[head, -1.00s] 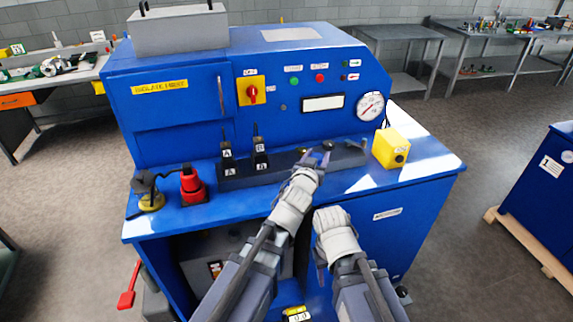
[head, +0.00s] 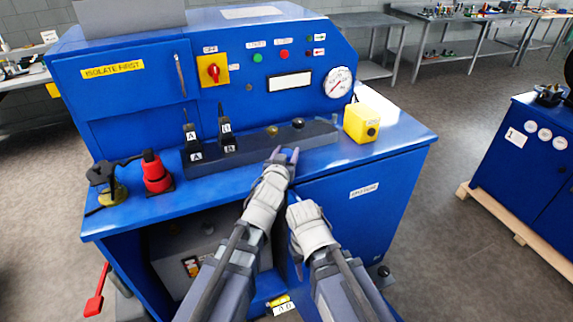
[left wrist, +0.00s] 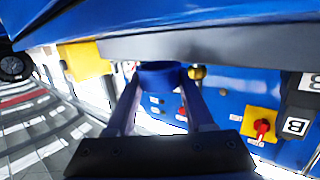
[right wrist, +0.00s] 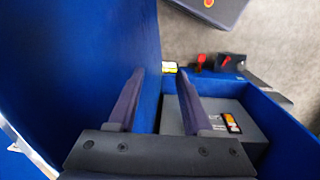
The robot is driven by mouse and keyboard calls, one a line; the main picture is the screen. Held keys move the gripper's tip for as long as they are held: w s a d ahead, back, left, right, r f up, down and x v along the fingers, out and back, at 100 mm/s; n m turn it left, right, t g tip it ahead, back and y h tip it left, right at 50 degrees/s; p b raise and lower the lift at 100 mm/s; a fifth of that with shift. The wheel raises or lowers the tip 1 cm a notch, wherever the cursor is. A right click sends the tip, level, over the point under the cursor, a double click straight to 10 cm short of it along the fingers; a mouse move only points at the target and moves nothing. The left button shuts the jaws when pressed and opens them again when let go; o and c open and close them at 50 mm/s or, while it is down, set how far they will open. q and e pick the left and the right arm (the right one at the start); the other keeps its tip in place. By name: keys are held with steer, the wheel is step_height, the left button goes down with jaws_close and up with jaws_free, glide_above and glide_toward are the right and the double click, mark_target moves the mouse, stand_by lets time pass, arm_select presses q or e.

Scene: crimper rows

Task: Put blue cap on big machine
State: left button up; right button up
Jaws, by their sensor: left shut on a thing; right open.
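The big blue machine (head: 130,80) fills the middle of the head view. A dark rail (head: 325,134) on its top carries a brass fitting (head: 272,131) and a black fitting (head: 298,123). My left gripper (head: 283,156) is in front of the rail, slightly below the fittings in the picture. In the left wrist view it is shut on the blue cap (left wrist: 160,73), a round ring; the brass fitting (left wrist: 197,73) shows just right of it. The cap is hard to make out in the head view. My right gripper (right wrist: 160,74) is open and empty, low at the machine's front, beside its open bay.
Two black levers marked A and B (head: 226,130) stand on the rail's left part. A yellow box (head: 362,122) is right of the rail, and a red plug (head: 156,172) sits at the left. Another blue machine (head: 520,150) stands on a pallet at right.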

arm_select(q)
steer(key=shift+f+b, duration=1.15)
steer(key=shift+f, duration=0.35)
arm_select(e)
steer(key=shift+f, duration=1.5)
arm_select(q)
steer(key=shift+f, duration=0.1)
arm_select(e)
steer(key=shift+f, duration=0.1)
arm_select(q)
steer(key=shift+f, duration=0.15)
steer(key=o, duration=1.3)
